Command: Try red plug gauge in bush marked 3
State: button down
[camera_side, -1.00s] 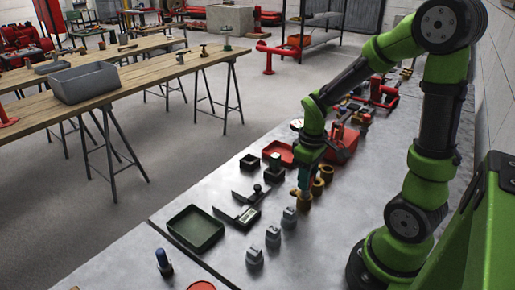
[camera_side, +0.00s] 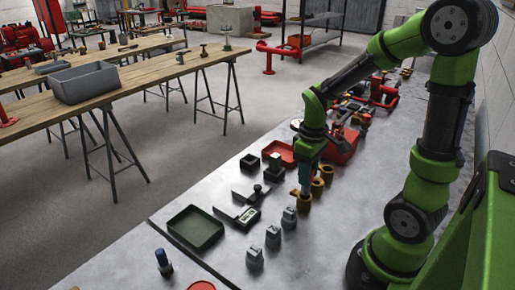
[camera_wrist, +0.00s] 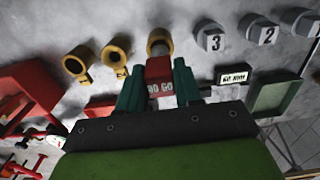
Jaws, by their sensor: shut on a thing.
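My gripper (camera_wrist: 160,92) is shut on the red plug gauge (camera_wrist: 160,68), whose label reads "NO GO". In the side view my gripper (camera_side: 303,185) is just above the nearest yellow bush (camera_side: 304,203). In the wrist view the gauge's end overlaps the lower edge of this bush (camera_wrist: 159,37), and part of its dark bore shows. I cannot tell whether the gauge touches it. Its mark is hidden behind the gauge. Two more yellow bushes, one in the middle (camera_wrist: 117,48) and one at the end (camera_wrist: 78,60), carry small number tags.
Grey blocks marked 3 (camera_wrist: 210,38), 2 (camera_wrist: 262,30) and 1 stand in line with the bushes. Bare bench surrounds the front items.

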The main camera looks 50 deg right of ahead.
jog(key=shift+r, duration=1)
jog(key=shift+f, duration=0.1)
jog(key=shift+f, duration=1.1)
jog(key=shift+f, duration=0.6)
dwell(0.4)
jog(key=shift+r, duration=0.2)
dwell(0.9)
jog(key=shift+r, duration=1.55)
